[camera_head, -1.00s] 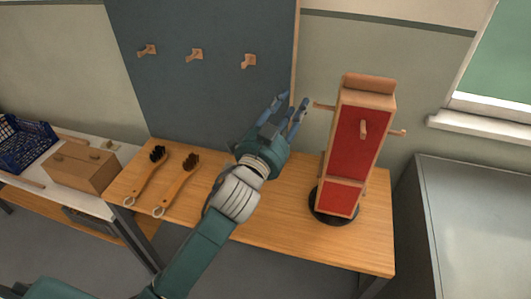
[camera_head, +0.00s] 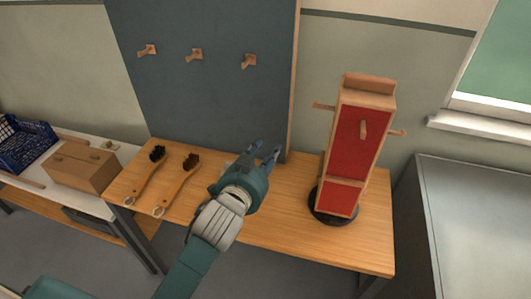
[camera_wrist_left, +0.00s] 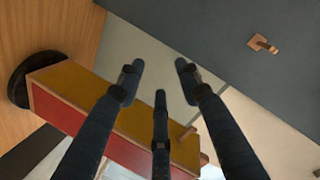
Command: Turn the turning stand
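The turning stand (camera_head: 352,150) stands upright on the wooden table, with a red face toward me and wooden pegs on several sides. Its round black base (camera_head: 333,206) rests on the tabletop. In the left wrist view the stand (camera_wrist_left: 92,92) shows a yellow face and a red face, with the black base (camera_wrist_left: 18,80) at the left. My left gripper (camera_head: 266,150) is left of the stand, apart from it, over the table. Its fingers are spread and empty, as the left wrist view (camera_wrist_left: 158,85) also shows. My right gripper is not in view.
Two wooden-handled brushes (camera_head: 177,185) lie on the left of the table (camera_head: 280,222). A dark board (camera_head: 210,90) with pegs stands behind it. A wooden box (camera_head: 82,170) and a blue crate (camera_head: 25,147) are on the white table at left. A grey cabinet (camera_head: 480,220) is at right.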

